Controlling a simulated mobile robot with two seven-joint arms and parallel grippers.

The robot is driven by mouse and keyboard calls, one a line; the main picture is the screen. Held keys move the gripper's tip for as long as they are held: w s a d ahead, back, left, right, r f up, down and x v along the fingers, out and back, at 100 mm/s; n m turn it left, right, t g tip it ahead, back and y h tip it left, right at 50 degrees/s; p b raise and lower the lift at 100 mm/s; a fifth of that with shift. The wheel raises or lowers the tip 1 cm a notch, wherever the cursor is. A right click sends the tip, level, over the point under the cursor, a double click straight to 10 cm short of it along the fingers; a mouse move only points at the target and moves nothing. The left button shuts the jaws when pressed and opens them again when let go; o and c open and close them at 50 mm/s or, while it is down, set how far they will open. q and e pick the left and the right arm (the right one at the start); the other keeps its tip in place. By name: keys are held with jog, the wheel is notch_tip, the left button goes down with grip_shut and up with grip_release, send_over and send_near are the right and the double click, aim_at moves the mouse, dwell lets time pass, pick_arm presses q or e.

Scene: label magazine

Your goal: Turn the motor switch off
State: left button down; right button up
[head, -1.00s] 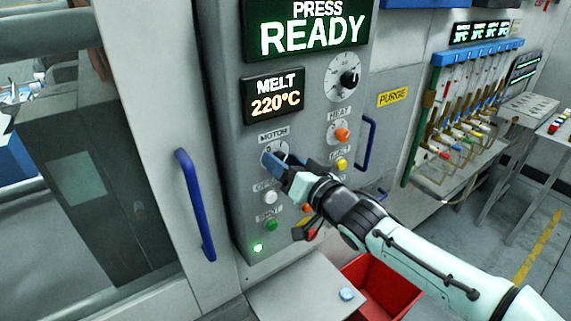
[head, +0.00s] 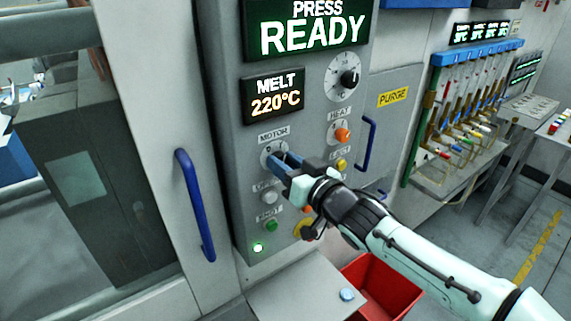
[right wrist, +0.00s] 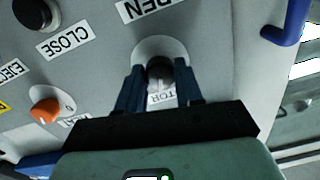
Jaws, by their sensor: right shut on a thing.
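The motor switch is a dark knob on a round pale plate (head: 266,148) under the MOTOR label, on the grey control panel in the head view. In the right wrist view the dark knob (right wrist: 160,68) sits between the blue fingertips. My right gripper (head: 281,160) is at the switch, its two blue fingers pointing into the panel. It is shut on the knob, and the fingers hide much of it in the head view. My left gripper is not in view.
Around the switch are an orange HEAT knob (head: 343,135), a yellow button (head: 341,165), a white button (head: 269,198) and a green button (head: 271,226). A blue door handle (head: 195,205) stands to the left. A red bin (head: 385,285) is below.

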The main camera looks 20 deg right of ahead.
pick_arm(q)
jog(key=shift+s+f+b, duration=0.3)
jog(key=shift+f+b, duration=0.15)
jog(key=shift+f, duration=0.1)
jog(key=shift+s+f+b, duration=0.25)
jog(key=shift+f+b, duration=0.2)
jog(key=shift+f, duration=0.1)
pick_arm(e)
jog(key=n, duration=1)
jog(key=shift+f, duration=0.1)
jog(key=shift+n+h, duration=0.4)
jog(key=o, duration=1)
jog(key=shift+o, duration=0.2)
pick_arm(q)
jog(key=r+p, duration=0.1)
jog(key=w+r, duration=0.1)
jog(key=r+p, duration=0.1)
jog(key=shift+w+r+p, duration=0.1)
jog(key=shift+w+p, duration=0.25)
pick_arm(e)
jog(key=v, duration=1.3)
